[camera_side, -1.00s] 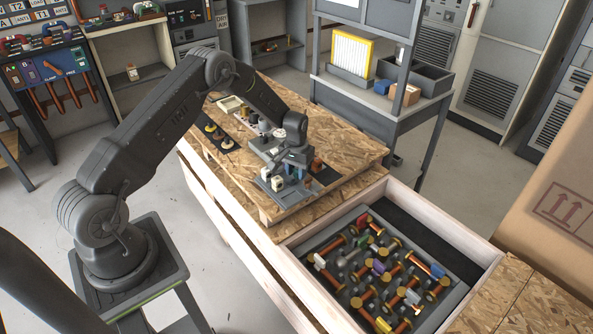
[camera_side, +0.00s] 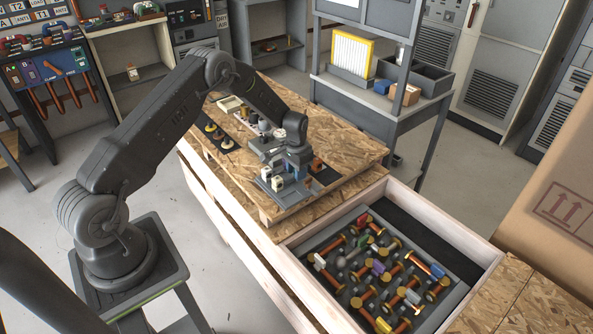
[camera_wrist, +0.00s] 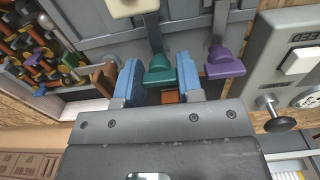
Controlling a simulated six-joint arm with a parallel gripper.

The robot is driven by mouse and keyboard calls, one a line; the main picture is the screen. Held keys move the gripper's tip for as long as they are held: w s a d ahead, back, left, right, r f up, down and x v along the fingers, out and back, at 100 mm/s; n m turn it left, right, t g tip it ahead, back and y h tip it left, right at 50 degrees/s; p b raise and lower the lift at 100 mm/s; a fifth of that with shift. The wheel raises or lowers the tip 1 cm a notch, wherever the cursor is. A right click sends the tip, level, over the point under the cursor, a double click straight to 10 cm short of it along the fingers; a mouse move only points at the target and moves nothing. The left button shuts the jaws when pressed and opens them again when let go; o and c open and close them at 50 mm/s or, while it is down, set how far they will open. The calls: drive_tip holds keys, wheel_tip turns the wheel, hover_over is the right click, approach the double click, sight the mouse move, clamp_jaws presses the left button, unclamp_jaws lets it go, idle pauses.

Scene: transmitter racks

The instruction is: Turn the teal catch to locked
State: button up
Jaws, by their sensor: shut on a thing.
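The teal catch (camera_wrist: 160,70) is in the wrist view, between the two blue fingers of my gripper (camera_wrist: 159,80). My gripper is shut on it. In the side view my gripper (camera_side: 293,168) is low over the grey unit (camera_side: 275,189) on the wooden board, and the teal catch cannot be made out there. I cannot read a locked mark in either view.
Close by in the wrist view are a purple catch (camera_wrist: 225,64) on the right, a cream knob (camera_wrist: 125,8) above and a brown knob (camera_wrist: 104,75) on the left. A drawer (camera_side: 382,270) of bolt-like parts lies to the right in the side view.

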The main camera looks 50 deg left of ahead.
drive_tip(key=o, duration=0.9)
drive_tip(key=shift+o, duration=0.2)
drive_tip(key=shift+r, duration=0.1)
drive_tip(key=shift+r, duration=3.95)
